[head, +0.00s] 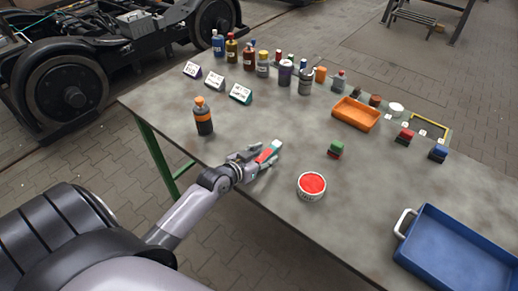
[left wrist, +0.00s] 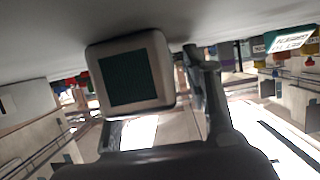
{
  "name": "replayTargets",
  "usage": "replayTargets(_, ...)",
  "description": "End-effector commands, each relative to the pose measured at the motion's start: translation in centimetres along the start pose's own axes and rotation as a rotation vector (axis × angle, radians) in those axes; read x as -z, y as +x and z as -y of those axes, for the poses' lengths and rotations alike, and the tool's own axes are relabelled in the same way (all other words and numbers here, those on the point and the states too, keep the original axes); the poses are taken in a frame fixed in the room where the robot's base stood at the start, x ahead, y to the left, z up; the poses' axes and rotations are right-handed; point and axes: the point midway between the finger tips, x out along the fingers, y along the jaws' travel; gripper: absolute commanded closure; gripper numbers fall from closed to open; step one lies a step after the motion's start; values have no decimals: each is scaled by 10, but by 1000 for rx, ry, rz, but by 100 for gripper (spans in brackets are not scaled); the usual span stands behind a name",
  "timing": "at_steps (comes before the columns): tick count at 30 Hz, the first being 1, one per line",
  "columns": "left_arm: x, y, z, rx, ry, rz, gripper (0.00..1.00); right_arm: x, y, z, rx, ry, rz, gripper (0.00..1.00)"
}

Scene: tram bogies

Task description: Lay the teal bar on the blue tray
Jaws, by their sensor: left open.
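A small piece with a red part and a teal end (head: 275,146), which looks like the teal bar, shows at the fingers of my left gripper (head: 264,160) near the table's front edge. The gripper is open and low over the table. I cannot tell whether the piece lies between the fingers or just beside them. In the left wrist view a square dark-green face in a pale frame and a grey finger stand close to the camera; the bar is not clear there. The empty blue tray (head: 462,255), with a white handle, is at the table's right front. My right gripper is not in view.
A dark bottle (head: 203,118) with an orange cap stands left. An orange tray (head: 355,115), bottles and signs line the back. Bare table lies around the tin.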

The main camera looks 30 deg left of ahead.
Motion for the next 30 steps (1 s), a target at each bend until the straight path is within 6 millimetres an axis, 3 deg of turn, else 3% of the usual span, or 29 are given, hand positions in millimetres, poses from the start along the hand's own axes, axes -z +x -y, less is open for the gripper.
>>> replayTargets(5, -2, -3, 0, 1, 0, -1, 55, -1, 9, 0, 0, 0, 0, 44)
replayTargets(21, -2, -115, 5, 0, 1, 3, 55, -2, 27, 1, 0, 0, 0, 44)
replayTargets(30, 0, -161, 6, 0, 1, 2, 55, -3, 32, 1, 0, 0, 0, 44)
